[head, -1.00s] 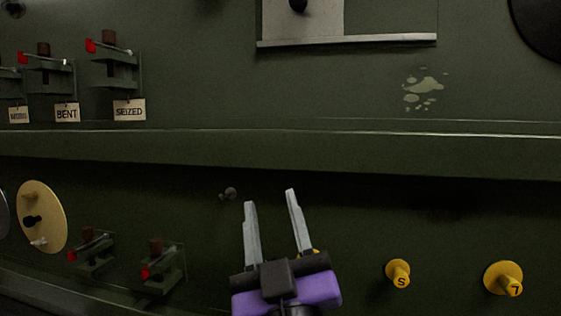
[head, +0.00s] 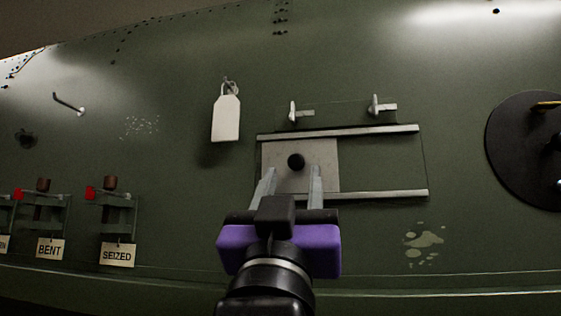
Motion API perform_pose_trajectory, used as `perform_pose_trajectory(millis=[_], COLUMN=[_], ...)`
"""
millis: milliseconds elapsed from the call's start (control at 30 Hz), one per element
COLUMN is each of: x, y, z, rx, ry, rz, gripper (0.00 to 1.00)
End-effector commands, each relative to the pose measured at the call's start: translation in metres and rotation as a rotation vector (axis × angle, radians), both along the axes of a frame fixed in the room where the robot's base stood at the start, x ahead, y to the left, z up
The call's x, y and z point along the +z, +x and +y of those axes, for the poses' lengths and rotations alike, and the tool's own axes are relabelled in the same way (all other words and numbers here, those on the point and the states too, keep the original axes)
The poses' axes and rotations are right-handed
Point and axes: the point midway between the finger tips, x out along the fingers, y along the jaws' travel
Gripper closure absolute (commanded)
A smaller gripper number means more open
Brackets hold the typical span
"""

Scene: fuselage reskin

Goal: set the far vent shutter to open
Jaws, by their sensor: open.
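The vent shutter (head: 322,158) is a light grey sliding plate with a black round knob (head: 296,161). It sits between an upper rail (head: 350,131) and a lower rail (head: 385,194), at the left end of the track. The right part of the track shows a green surface. My gripper (head: 291,172) is purple and black with two grey fingers. It is open and empty, and its fingertips appear just below the knob in the picture. I cannot tell how far the fingers are from the plate. My gripper hides part of the lower rail.
Two small latches (head: 294,112) stand above the upper rail. A blank white tag (head: 226,118) hangs at upper left. Red-tipped switches with tags "BENT" (head: 50,249) and "SEIZED" (head: 117,254) are at lower left. A black disc (head: 525,150) is at right.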

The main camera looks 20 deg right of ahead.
Motion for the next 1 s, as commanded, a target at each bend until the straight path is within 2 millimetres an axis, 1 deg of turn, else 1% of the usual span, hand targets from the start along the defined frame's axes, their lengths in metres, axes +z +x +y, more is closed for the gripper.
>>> perform_pose_trajectory(millis=[33,233,367,633,667,800,867,900,1000], x=[0.010,0.026,0.031,0.031,0.031,0.030,0.030,0.030,0.030], y=[0.004,0.019,0.024,0.025,0.025,0.025,0.025,0.025,0.025], z=[-0.005,-0.015,-0.018,-0.018,-0.018,-0.018,-0.018,-0.018,-0.018], rx=[-0.004,-0.003,-0.001,0.001,0.000,0.000,0.000,0.000,0.000], ry=[0.001,0.000,-0.001,0.001,0.000,0.000,0.000,0.000,0.000], rz=[0.000,0.000,-0.001,0.000,0.000,0.000,0.000,0.000,0.000], gripper=[0.57,0.57,0.57,0.57,0.59,0.86,0.98,1.00,1.00])
